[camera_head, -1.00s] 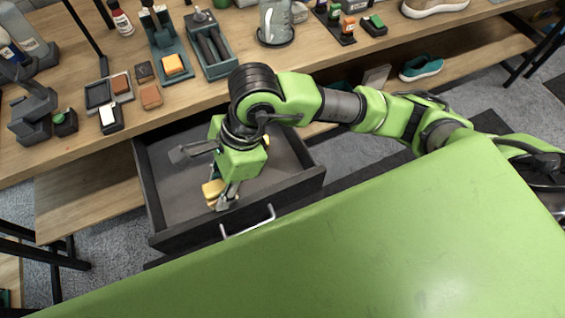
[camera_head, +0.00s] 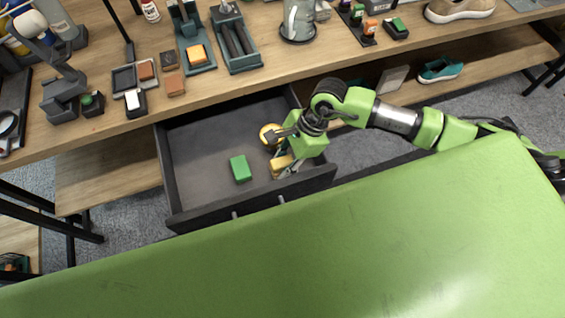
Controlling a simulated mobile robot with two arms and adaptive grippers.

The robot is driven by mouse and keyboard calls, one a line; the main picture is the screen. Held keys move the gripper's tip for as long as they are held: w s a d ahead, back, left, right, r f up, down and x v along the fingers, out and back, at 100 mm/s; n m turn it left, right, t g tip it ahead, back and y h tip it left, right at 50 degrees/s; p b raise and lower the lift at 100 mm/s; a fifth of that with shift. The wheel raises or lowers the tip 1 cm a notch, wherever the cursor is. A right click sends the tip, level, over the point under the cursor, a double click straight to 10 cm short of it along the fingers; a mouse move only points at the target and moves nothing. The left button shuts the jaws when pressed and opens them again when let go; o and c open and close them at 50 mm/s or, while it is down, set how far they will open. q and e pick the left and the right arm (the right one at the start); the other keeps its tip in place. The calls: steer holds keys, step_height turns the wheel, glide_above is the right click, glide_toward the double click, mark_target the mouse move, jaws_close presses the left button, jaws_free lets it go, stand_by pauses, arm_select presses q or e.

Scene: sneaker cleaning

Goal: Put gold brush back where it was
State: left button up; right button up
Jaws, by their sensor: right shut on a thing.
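The open dark drawer (camera_head: 200,150) sticks out from under the wooden table. My right gripper (camera_head: 284,154) is over the drawer's right part and is shut on a yellow-gold block-shaped thing that looks like the gold brush (camera_head: 281,163). The gripper hides part of it, and I cannot tell whether it touches the drawer floor. A round gold thing (camera_head: 267,133) shows just behind the gripper. A green brush or block (camera_head: 240,168) lies on the drawer floor to the left of the gripper. My left gripper is not in view.
The wooden tabletop (camera_head: 115,60) holds blocks, trays and bottles. An orange-topped block (camera_head: 197,53) sits in a teal holder. A teal shoe (camera_head: 440,70) stands on the lower shelf. The drawer's left part is clear.

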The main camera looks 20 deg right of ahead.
steer(key=shift+f, duration=0.55)
steer(key=shift+f, duration=0.1)
steer(key=o, duration=0.6)
steer(key=shift+f, duration=0.1)
steer(key=shift+o, duration=0.6)
steer(key=shift+r, duration=0.25)
steer(key=b+v, duration=0.2)
steer(key=v, duration=1)
